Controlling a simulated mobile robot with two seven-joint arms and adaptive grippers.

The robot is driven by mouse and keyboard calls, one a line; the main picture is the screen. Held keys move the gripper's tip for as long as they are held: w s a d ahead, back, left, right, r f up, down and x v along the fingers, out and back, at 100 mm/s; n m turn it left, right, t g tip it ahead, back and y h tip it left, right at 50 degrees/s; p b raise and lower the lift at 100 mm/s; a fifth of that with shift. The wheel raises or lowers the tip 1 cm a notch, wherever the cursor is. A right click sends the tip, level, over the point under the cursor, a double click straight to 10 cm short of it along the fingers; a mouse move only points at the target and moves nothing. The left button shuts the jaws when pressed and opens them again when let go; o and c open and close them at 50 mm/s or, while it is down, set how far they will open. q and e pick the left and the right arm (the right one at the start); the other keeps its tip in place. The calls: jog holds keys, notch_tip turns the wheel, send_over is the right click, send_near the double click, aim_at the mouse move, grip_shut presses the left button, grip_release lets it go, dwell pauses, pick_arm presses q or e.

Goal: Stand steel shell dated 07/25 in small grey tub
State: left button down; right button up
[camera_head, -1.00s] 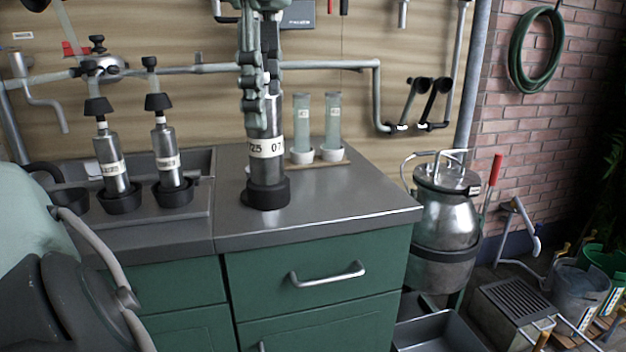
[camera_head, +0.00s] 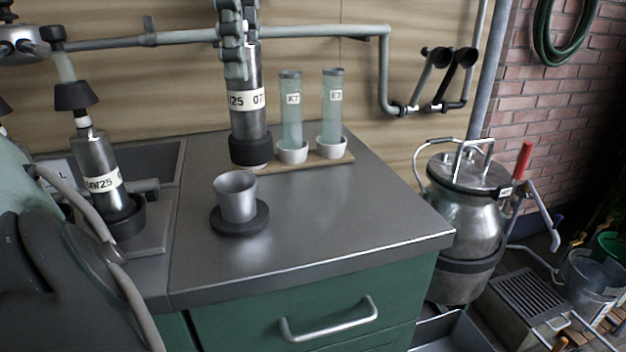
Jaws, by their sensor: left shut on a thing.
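My left gripper (camera_head: 236,45), pale green, comes in at the top and is shut on a steel shell (camera_head: 245,113). The shell is upright with a dark rubber foot. Its white band reads partly "25" and "07"; the full date is turned out of sight. A small grey flared tub (camera_head: 237,197) on a round dark base stands on the counter, in front of and below the shell's foot. It looks empty, and the shell is apart from it. Whether the shell's foot touches the counter, I cannot tell. My right gripper is not in view.
Two pale green tubes (camera_head: 290,112) (camera_head: 332,105) stand in white cups right of the shell. Another steel shell (camera_head: 97,165) tilts in a dark cup at left. A pipe (camera_head: 330,31) runs along the wall behind. The counter's right front (camera_head: 350,215) is clear.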

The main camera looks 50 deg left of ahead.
pick_arm(q)
jog(key=w+d+f+p, duration=0.1)
jog(key=w+d+f, duration=0.4)
jog(key=w+f, duration=0.5)
jog(key=shift+d+f, duration=0.25)
jog(key=shift+f, duration=0.1)
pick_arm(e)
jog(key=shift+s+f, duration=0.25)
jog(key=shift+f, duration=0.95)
pick_arm(q)
jog(key=shift+f, duration=0.2)
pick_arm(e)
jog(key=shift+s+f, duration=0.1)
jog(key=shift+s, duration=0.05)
pick_arm(q)
jog(key=c, duration=1.1)
grip_release()
jog(key=shift+o, duration=0.4)
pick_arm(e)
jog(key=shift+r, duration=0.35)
pick_arm(q)
jog(key=shift+r, duration=0.15)
